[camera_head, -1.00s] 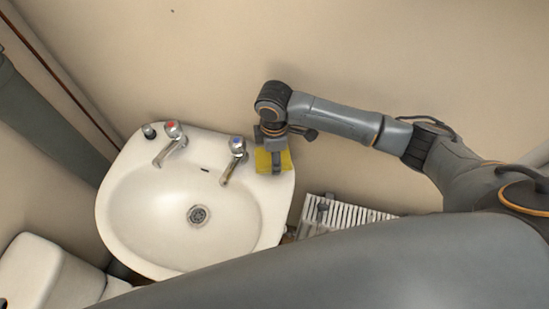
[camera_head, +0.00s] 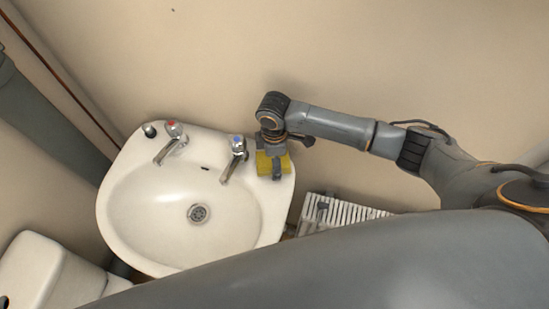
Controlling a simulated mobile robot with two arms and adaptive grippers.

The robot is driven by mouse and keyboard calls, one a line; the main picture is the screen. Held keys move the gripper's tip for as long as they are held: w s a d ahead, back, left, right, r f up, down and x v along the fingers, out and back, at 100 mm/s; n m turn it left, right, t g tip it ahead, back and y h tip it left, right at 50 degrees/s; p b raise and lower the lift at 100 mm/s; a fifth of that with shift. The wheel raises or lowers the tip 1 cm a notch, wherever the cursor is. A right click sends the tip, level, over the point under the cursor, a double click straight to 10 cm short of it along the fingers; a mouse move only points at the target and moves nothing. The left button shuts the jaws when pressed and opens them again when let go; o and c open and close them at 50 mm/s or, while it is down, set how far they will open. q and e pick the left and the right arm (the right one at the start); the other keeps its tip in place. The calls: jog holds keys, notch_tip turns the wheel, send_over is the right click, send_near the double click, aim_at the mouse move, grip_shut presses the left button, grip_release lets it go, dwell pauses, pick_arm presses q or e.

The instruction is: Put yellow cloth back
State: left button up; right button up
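The yellow cloth (camera_head: 264,163) lies on the back right corner of the white sink (camera_head: 118,217), right of the blue-marked tap. My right gripper (camera_head: 277,171) points down right over the cloth and appears to touch it. The cloth looks bunched on both sides of the finger that shows. The gripper hides the middle of the cloth, and I cannot tell whether its fingers are shut on it. My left gripper is not in view.
Two taps, red-marked (camera_head: 172,139) and blue-marked (camera_head: 236,155), stand on the sink's back rim. A white slatted rack-like object (camera_head: 342,213) is right of the sink. A white toilet tank (camera_head: 45,265) is at lower left. The wall is close behind.

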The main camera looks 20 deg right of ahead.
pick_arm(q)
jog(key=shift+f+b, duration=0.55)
pick_arm(e)
notch_tip(320, 180, up, 12)
jog(key=shift+r, duration=0.15)
dwell(0.4)
